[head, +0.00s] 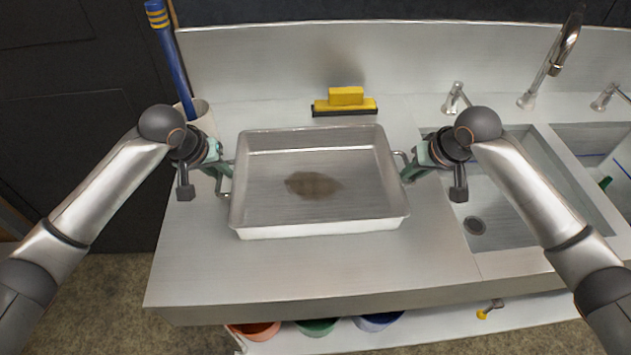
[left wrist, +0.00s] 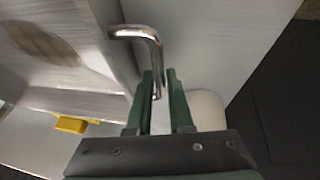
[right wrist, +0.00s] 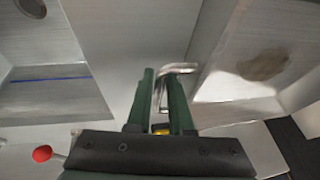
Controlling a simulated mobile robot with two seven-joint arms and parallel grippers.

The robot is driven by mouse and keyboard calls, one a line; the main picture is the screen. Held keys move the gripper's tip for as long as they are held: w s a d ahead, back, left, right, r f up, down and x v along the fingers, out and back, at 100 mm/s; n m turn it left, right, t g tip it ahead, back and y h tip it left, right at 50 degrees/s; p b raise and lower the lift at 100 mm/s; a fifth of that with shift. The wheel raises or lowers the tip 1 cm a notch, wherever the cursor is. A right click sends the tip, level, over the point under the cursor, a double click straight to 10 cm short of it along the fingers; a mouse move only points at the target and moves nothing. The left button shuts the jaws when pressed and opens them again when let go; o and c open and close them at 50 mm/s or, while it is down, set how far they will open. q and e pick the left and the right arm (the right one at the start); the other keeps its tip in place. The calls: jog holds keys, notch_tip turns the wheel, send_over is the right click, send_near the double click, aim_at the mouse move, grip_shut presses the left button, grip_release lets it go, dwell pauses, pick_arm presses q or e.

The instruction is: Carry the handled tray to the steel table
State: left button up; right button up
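The handled tray (head: 318,228) is a shallow, rectangular metal pan with a brown stain on its floor. It is level over the steel counter left of the sinks; I cannot tell whether it rests there. My left gripper (head: 224,172) is at the left handle, and the left wrist view shows the bent bar (left wrist: 152,45) between narrowly spaced green fingers (left wrist: 160,85). My right gripper (head: 408,172) is at the right handle (right wrist: 175,70), with its fingers (right wrist: 162,90) close around the bar. Both look shut on the handles, though finger contact is partly hidden.
The steel counter (head: 300,275) has free room in front of the tray. A yellow block-handled tool (head: 345,98) lies behind it. Sinks (head: 500,215) and faucets (head: 550,65) are at right. A pot with a blue-handled tool (head: 172,65) stands behind my left gripper. Coloured buckets (head: 318,327) are below.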

pick_arm(q)
grip_shut()
pick_arm(e)
grip_shut()
pick_arm(q)
jog(key=shift+w+r, duration=0.1)
pick_arm(e)
jog(key=shift+w+r, duration=0.1)
jog(key=shift+r, duration=0.05)
dwell(0.4)
